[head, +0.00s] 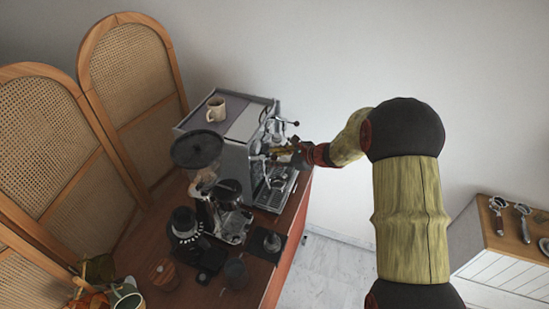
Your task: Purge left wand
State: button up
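The espresso machine (236,157) stands on the wooden cart, its front turned to the right. My arm reaches in from the right, and my gripper (283,152) is at the machine's front, close to its near-side knob and wand area. The gripper is small and dark here; I cannot tell whether its fingers are apart, closed or touching anything. The left steam wand cannot be made out clearly; it is small or hidden near the gripper. The drip tray (276,187) lies below the gripper.
A mug (216,109) sits on top of the machine. A grinder (197,150), a tamper (271,242) on a dark mat and dark canisters crowd the cart's near end. A cane screen (130,75) stands behind. A cabinet (500,240) holding portafilters is at right.

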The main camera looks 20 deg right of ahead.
jog(key=shift+o, duration=0.5)
jog(key=v, duration=1.2)
jog(key=shift+f, duration=0.1)
dwell(1.1)
